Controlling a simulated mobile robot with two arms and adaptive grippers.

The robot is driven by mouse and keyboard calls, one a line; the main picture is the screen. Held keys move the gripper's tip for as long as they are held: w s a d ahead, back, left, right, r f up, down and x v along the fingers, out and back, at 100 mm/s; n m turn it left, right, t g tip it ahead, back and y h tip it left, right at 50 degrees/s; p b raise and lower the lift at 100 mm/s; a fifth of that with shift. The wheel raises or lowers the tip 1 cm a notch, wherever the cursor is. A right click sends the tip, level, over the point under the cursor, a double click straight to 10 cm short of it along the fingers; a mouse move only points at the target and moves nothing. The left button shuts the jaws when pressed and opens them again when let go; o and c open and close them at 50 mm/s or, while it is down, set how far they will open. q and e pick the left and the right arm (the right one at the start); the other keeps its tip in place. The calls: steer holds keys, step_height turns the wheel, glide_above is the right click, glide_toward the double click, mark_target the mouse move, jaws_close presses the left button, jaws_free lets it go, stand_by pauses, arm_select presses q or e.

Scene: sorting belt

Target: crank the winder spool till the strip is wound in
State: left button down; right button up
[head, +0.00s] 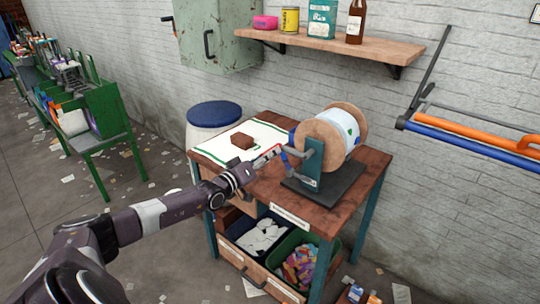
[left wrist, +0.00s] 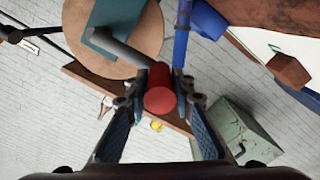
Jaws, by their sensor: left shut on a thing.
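The winder spool (head: 352,128) has round wooden flanges and a white and pale blue winding between them. It stands in a teal bracket (head: 312,165) on a dark base. A white strip (head: 215,150) with green edge lines lies flat on the table left of the spool, a brown block (head: 242,141) on it. My left gripper (head: 272,156) is at the crank on the spool's near side. In the left wrist view its fingers (left wrist: 160,105) are shut on the red crank handle (left wrist: 160,88), and the grey crank arm (left wrist: 125,48) runs to the spool's flange. My right gripper is out of view.
The wooden table (head: 345,200) has bins of scraps below. A blue-lidded barrel (head: 214,115) stands behind its left side. A wall shelf (head: 335,45) and green cabinet (head: 215,35) are above. Orange and blue bars (head: 470,132) are at right. Paper scraps litter the floor.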

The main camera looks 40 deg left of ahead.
arm_select(q)
steer(key=c, duration=1.7)
jaws_free()
steer(key=shift+o, duration=0.2)
steer(key=s, duration=1.2)
steer(key=shift+a, duration=0.15)
